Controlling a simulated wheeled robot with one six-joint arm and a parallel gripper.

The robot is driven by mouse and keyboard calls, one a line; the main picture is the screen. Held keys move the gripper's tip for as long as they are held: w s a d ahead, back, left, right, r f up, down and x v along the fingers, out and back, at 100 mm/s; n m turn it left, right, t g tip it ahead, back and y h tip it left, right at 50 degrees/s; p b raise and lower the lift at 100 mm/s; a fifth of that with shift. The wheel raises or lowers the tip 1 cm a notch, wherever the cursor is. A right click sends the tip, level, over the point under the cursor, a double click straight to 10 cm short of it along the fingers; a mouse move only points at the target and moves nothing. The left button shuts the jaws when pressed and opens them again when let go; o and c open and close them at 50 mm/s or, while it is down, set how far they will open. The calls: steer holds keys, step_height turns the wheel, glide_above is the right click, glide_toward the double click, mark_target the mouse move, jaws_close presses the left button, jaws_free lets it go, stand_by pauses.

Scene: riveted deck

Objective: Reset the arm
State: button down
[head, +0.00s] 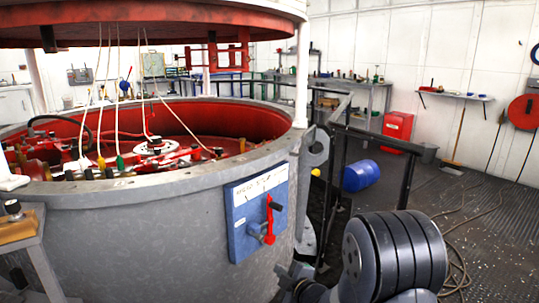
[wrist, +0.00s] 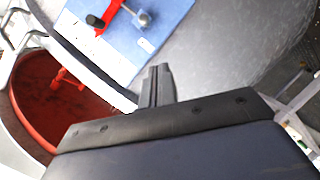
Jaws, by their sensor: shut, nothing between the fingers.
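My gripper shows in the wrist view (wrist: 157,84) as two dark fingers pressed together, with nothing held between them. Beyond the fingertips, towards the top of that view, is a blue panel (wrist: 160,20) with a red lever (wrist: 107,17). In the head view my arm is at the lower right, folded low in front of the big grey round vessel. The same blue panel (head: 239,222) with its red-handled lever (head: 268,222) is fixed to the vessel's outer wall, up and left of my arm's end. The gripper's fingertips are hard to make out there. The gripper looks apart from the panel.
The grey vessel (head: 130,235) fills the left, open-topped with red parts and hanging lines inside. Dark railings (head: 408,180) stand right of it. A blue drum (head: 361,175) and red bin (head: 397,128) are behind. Hoses (head: 458,265) lie on the otherwise open deck at right.

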steer(key=shift+s+d, duration=0.1)
steer(key=shift+d, duration=0.15)
steer(key=shift+f, duration=0.1)
